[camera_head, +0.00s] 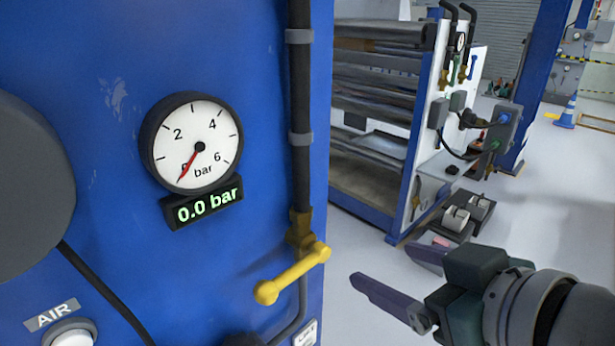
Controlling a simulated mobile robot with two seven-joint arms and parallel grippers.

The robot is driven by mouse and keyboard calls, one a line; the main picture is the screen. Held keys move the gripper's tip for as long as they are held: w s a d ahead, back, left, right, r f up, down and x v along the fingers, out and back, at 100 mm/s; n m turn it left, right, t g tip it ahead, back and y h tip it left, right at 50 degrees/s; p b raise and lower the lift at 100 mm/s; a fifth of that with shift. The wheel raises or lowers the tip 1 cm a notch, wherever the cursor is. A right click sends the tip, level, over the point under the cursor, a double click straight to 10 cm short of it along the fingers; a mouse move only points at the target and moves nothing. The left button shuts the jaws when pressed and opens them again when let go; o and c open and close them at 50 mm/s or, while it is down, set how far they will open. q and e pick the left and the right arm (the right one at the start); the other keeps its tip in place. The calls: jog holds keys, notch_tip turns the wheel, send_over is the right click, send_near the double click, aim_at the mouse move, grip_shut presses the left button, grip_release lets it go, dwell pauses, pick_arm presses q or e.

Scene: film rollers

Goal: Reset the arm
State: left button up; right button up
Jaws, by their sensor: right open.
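My right gripper (391,272) shows at the lower right. Its two dark fingers are spread apart with nothing between them. It is to the right of the yellow valve handle (290,275), apart from it. My right arm comes in from the right edge. My left gripper is not in view.
A blue panel (250,120) fills the left, with a round gauge (193,143) above a display (202,206) reading 0.0 bar. A black pipe (302,110) runs down to the handle. A roller rack (380,90) stands behind. Grey floor (350,300) is open between.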

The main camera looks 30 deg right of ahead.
jog(key=shift+s+r, duration=0.25)
dwell(0.4)
jog(key=s+a+f+g, duration=0.2)
jog(key=s+a+g, duration=0.2)
jog(key=s+g, duration=0.6)
jog(key=s+r+n+t+p, duration=0.1)
jog(key=s+r+p, duration=0.2)
jog(key=r+p, duration=2.1)
jog(key=shift+r+y+p, duration=0.3)
jog(key=shift+r+p, duration=0.05)
jog(key=shift+p, duration=0.35)
